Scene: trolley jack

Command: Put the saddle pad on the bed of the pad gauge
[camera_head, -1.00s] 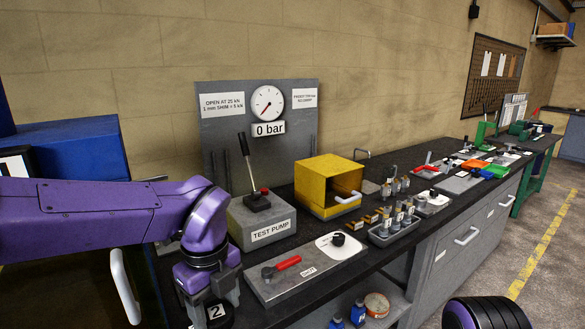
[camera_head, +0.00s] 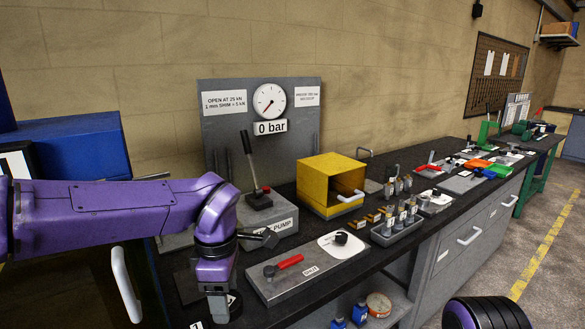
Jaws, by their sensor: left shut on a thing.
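My left gripper (camera_head: 217,306) points down over the front left part of the bench, left of the grey plate with the red lever. Its fingers are shut on a small dark piece (camera_head: 236,303) with a pale mark, which I take to be the saddle pad. The gripper hides most of it, so its shape and its height above the bench are unclear. I cannot pick out the pad gauge or its bed with certainty. My right gripper is not in view.
The grey plate (camera_head: 313,278) with a red lever (camera_head: 290,262) lies just right of my gripper. Behind stand the test pump (camera_head: 282,228) and an open yellow box (camera_head: 316,195). A grey tray (camera_head: 384,239) of small parts sits farther right.

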